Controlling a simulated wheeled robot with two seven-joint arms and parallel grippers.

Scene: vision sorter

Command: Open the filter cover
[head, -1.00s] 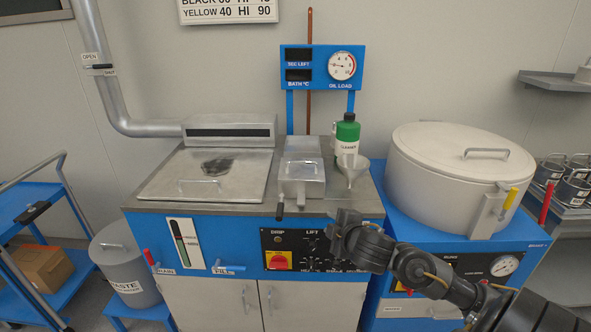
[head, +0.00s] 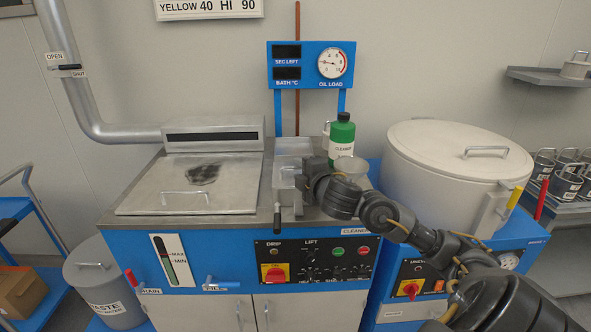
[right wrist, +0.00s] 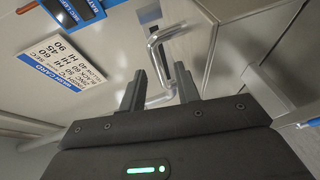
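A narrow metal housing (head: 291,148) stands on the machine top, right of the wide flat lid; I take it to be the filter cover. Its front part is partly hidden by my right gripper (head: 303,180), which is at its right side. In the right wrist view, a bent metal bar handle (right wrist: 154,58) reaches between the two fingers of my right gripper (right wrist: 160,88). The fingers are apart, and I cannot tell whether they touch the bar. A dark-gripped lever (head: 277,218) hangs at the housing's front. My left gripper is out of view.
The wide flat lid (head: 190,190) lies shut at left. A large round lidded vessel (head: 440,175) stands at right. Knobs and buttons fill the front panel (head: 315,262).

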